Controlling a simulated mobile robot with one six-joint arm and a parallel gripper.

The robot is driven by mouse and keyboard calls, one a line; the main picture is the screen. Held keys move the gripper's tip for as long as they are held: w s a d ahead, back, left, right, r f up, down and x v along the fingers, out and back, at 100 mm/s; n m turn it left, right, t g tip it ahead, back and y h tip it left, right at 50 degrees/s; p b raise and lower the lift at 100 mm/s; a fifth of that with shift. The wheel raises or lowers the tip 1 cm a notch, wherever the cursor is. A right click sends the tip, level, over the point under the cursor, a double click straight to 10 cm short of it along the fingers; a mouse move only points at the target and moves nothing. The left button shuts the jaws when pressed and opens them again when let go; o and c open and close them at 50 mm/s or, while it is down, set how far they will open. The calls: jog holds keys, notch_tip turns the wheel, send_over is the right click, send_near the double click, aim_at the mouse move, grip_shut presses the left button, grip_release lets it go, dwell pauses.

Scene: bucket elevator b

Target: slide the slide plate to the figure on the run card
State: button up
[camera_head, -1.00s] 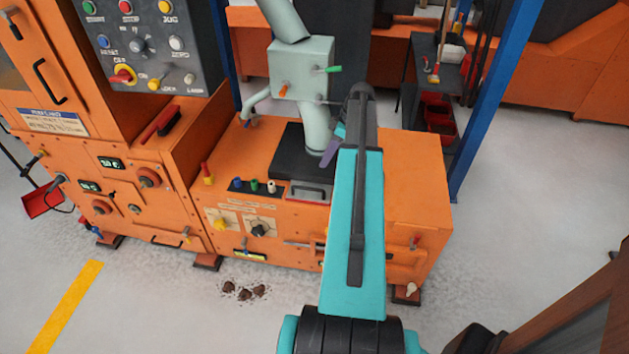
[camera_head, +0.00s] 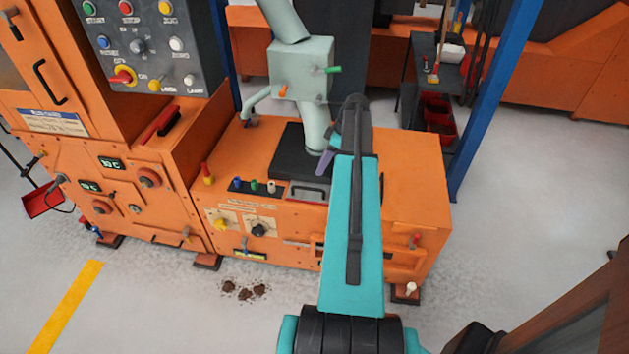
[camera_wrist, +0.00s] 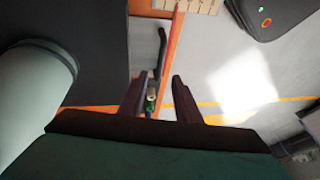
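A grey plate with a dark bar handle, which looks like the slide plate (camera_head: 309,194), lies on the orange cabinet top at the front edge of a black pad. It also shows in the wrist view (camera_wrist: 143,48), beyond my fingertips. I cannot read its figure or scale. My gripper (camera_wrist: 160,85) is open, with two dark fingers apart and nothing held. Small green and pale knobs show between and below the fingers. In the head view my gripper (camera_head: 325,163) is above the plate, beside the pale spout, partly hidden by my arm. I cannot identify the run card.
The pale green spout (camera_head: 314,125) stands on the black pad (camera_head: 290,158), close to the left of my gripper. Coloured knobs (camera_head: 254,185) line the cabinet's front edge. A control panel (camera_head: 140,45) rises at left. Brown lumps (camera_head: 245,291) lie on the floor.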

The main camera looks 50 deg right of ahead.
jog(key=shift+p+x, duration=0.6)
jog(key=shift+x, duration=4.15)
grip_shut()
